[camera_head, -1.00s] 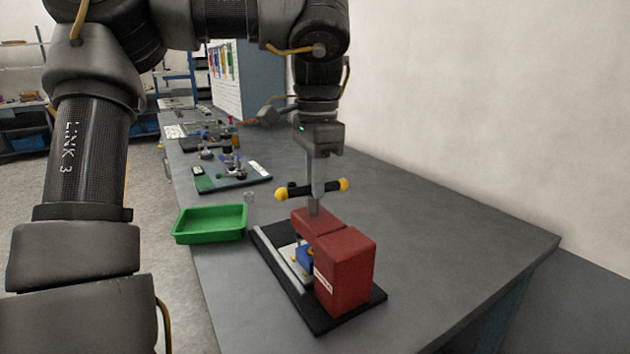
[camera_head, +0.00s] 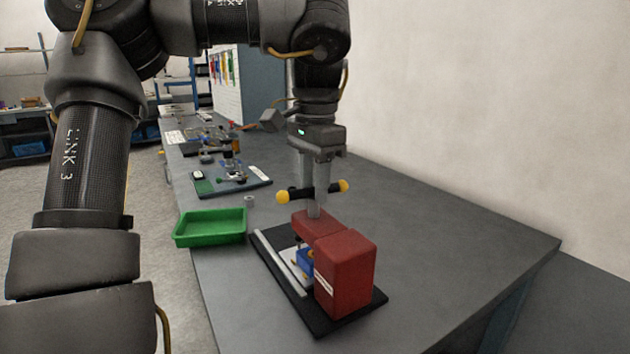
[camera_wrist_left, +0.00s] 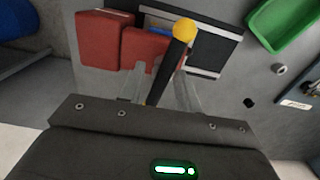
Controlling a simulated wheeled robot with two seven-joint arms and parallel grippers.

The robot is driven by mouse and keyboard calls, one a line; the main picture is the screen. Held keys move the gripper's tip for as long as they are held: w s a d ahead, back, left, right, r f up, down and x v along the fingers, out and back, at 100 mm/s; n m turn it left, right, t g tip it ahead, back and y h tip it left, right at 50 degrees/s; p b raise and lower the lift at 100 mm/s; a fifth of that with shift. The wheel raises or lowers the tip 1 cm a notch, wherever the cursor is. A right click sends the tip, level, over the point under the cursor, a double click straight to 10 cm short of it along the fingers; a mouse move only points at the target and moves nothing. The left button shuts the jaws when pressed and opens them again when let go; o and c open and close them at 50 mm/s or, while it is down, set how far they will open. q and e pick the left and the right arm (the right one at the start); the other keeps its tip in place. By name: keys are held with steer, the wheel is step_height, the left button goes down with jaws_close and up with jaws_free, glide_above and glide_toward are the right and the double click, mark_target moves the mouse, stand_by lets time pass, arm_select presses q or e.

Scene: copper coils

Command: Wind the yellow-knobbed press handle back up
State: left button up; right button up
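The press stands on a black base plate (camera_head: 328,326) on the bench, with a red body (camera_head: 345,275) and a blue part (camera_head: 305,260) low inside. Its handle is a black bar (camera_head: 296,192) on top with yellow knobs at the left end (camera_head: 283,197) and right end (camera_head: 343,186). My left gripper (camera_head: 315,190) points down over the bar's middle. In the left wrist view the bar (camera_wrist_left: 166,75) and one yellow knob (camera_wrist_left: 184,29) show between the two spread fingers (camera_wrist_left: 162,85). The fingers look open, with a gap beside the bar. My right gripper is out of view.
A green tray (camera_head: 210,228) stands left of the press. Behind it is a board with small parts (camera_head: 232,185). A small grey ring-like piece (camera_head: 249,201) lies near the tray. The wall runs along the right; the bench right of the press is clear.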

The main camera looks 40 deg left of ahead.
arm_select(q)
steer(key=shift+a+f, duration=0.15)
steer(key=shift+f, duration=0.1)
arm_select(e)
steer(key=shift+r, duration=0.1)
